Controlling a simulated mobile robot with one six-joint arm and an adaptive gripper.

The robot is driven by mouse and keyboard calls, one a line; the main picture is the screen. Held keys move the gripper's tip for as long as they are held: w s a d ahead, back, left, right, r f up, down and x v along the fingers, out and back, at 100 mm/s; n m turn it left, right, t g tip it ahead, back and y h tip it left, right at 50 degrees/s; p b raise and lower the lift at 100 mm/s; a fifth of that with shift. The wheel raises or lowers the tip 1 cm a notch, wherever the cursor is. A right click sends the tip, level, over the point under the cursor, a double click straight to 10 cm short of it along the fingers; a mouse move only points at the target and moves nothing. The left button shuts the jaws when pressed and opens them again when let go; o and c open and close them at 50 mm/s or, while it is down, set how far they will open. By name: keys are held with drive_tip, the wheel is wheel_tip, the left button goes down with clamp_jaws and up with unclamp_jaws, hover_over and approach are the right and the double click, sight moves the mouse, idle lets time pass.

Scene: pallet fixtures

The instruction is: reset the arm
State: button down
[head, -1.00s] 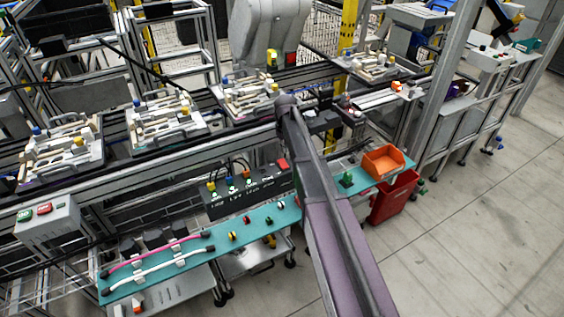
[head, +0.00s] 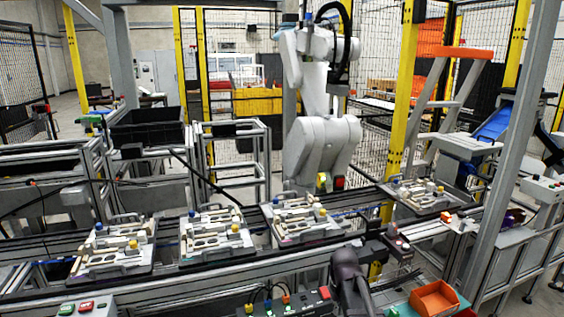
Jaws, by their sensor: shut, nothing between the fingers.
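My arm (head: 348,268) rises from the bottom edge, right of centre, in the head view. Its dark wrist reaches to the right, and my gripper (head: 398,241) is at its end, small and dark against the conveyor rail. The gripper is shut and empty. It appears in front of the conveyor, between the third and the rightmost pallet fixture (head: 420,197). The fingertips are too small to make out clearly. The lower arm is cut off by the picture's bottom edge.
Pallet fixtures (head: 299,220) stand in a row on the conveyor. A large grey robot arm (head: 318,150) stands behind them. An orange bin (head: 434,299) is right of my arm, and a metal post (head: 505,150) rises farther right. A button box (head: 88,306) is at lower left.

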drive_tip(key=s+r+m+p, duration=0.1)
drive_tip(key=s+r+p, duration=0.1)
drive_tip(key=s, duration=0.8)
drive_tip(key=shift+s+r, duration=0.35)
drive_tip(key=shift+s, duration=0.05)
idle(0.4)
